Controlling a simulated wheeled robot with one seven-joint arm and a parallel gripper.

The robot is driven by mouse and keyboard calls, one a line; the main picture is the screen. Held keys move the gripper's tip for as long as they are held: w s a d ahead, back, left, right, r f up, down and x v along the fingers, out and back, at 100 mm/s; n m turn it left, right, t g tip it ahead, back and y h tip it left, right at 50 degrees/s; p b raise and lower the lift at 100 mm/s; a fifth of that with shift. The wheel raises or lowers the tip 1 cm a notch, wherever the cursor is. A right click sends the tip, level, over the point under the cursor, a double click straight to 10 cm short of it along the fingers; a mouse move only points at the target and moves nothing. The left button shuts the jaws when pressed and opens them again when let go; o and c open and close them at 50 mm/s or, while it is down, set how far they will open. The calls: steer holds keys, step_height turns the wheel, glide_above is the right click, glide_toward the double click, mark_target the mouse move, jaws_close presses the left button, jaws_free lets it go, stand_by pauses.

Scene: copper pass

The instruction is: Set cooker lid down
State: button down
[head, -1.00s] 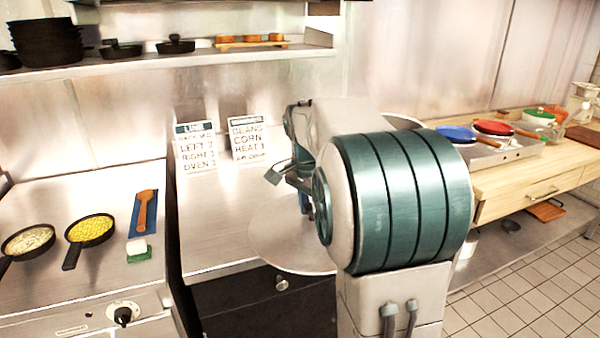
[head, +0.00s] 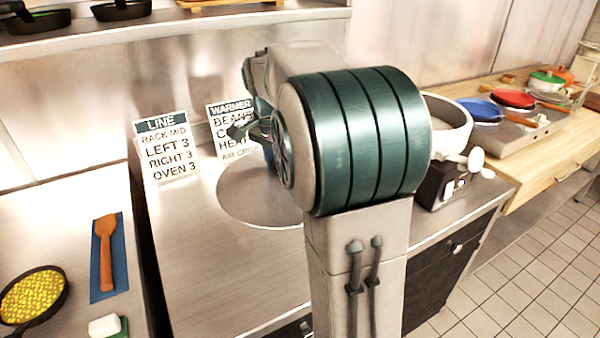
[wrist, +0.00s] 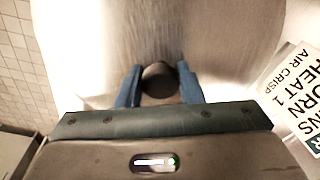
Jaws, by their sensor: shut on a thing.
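The cooker lid is a wide, round, pale metal disc (head: 243,200) over the steel counter, partly hidden behind my arm in the head view. It looks level. I cannot tell whether its underside touches the counter. My gripper (wrist: 159,88) is shut on the lid's dark round knob (wrist: 160,77), with a blue finger on each side. The lid's surface (wrist: 95,45) fills much of the wrist view. The cooker (head: 452,125), a white round pot with an open top on a dark base, stands to the right, partly behind my arm.
Two sign cards, LINE (head: 167,150) and WARMER (head: 228,128), stand against the back wall behind the lid. The steel counter (head: 215,260) is bare in front. At left are a wooden spatula (head: 106,250) on a blue mat and a pan of corn (head: 33,297).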

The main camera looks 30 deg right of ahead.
mark_target(240, 205)
steer(key=s+a+f, duration=0.1)
steer(key=a+f, duration=0.1)
steer(key=a, duration=0.1)
steer(key=s+a+f, duration=0.1)
steer(key=a+f, duration=0.1)
steer(key=a, duration=0.2)
steer(key=s+a+f, duration=0.2)
steer(key=a, duration=0.1)
steer(key=shift+a+f, duration=0.4)
steer(key=shift+f, duration=1.95)
steer(key=shift+f, duration=0.2)
steer(key=c, duration=1)
jaws_free()
